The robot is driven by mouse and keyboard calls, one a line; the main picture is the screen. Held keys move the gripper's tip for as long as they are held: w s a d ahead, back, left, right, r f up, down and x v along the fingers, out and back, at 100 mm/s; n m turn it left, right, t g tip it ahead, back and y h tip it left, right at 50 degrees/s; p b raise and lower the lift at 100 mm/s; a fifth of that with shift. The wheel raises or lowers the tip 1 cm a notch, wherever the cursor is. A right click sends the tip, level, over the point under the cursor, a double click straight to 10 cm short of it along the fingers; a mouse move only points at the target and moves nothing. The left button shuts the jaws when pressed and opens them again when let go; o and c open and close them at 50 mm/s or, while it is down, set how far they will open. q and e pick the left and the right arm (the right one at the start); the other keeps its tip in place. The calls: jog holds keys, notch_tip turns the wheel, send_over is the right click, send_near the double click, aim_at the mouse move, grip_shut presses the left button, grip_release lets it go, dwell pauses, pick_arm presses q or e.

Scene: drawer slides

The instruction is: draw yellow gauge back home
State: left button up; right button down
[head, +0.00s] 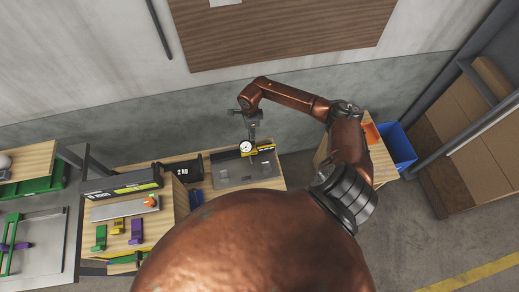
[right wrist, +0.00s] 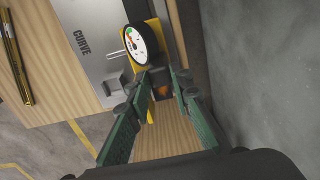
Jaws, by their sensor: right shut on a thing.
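The yellow gauge (head: 262,151) has a round white dial and sits at the far edge of a grey plate (head: 232,181) on a wooden bench. In the right wrist view, the gauge (right wrist: 138,44) shows its dial and yellow body beside the plate marked CURVE (right wrist: 88,62). My right gripper (head: 252,138) reaches down over the gauge from behind. In the right wrist view, its green fingers (right wrist: 161,80) are closed around a dark part at the gauge's end; the exact contact is partly hidden. My left gripper is out of view.
A black 2 KG block (head: 184,171) stands left of the plate. Green (head: 100,237), yellow (head: 118,226) and purple (head: 136,231) pieces sit on the bench at left. A blue bin (head: 398,148) is at right. The wall lies close behind the bench.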

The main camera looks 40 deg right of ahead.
jog(key=w+a+b, duration=0.5)
jog(key=w+a, duration=0.2)
jog(key=a, duration=0.6)
jog(key=shift+w+a, duration=0.15)
jog(key=c, duration=1.8)
grip_release()
jog(key=shift+c, duration=0.2)
notch_tip(320, 180, up, 6)
jog(key=p, duration=0.2)
jog(key=shift+p, duration=0.35)
